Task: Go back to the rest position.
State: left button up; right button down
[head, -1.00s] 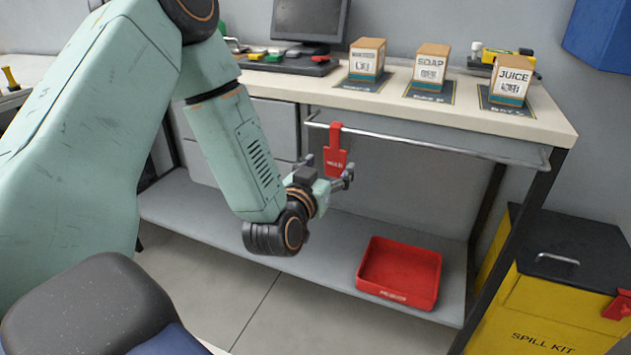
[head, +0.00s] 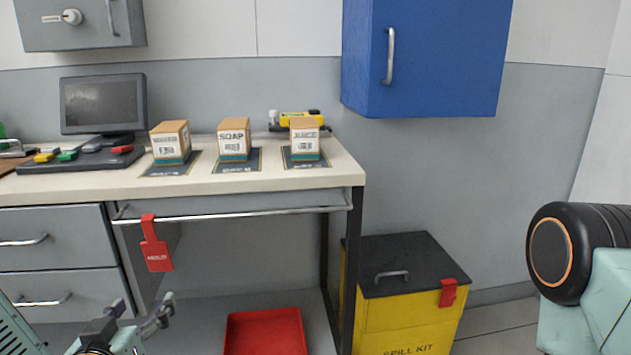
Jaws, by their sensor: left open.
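My left gripper (head: 142,312) is at the bottom left of the head view, open, with nothing between its fingers. The red HOLD tag (head: 157,256) hangs by its hook from the metal rail (head: 240,214) along the bench front. In the picture the gripper is below the tag, with a gap between them. Part of my right arm (head: 585,265) shows at the right edge; its gripper is outside the view.
Three labelled boxes stand on the bench: one at left (head: 170,143), SOAP (head: 234,140) and JUICE (head: 304,140). A red tray (head: 265,330) is on the lower shelf. A yellow spill kit bin (head: 400,320) stands right of the bench, below a blue cabinet (head: 435,55).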

pick_arm(q)
jog(key=s+d+f+g+h, duration=0.2)
jog(key=s+d+f+g, duration=0.15)
jog(key=f, duration=0.45)
jog(key=s+d+f+g+h, duration=0.1)
jog(key=s+d+f+g, duration=0.2)
jog(key=s+f+g, duration=0.35)
jog(key=s+d+f+m+g, duration=0.1)
jog(key=s+f+g, duration=0.1)
jog(key=s+f, duration=0.3)
jog(key=s+d+f+m+g+p, duration=0.1)
jog(key=s+f, duration=0.5)
jog(key=s, duration=0.6)
jog(key=m+g, duration=0.1)
jog(key=g, duration=0.1)
jog(key=shift+s+d+g, duration=0.3)
jog(key=shift+s+d, duration=0.05)
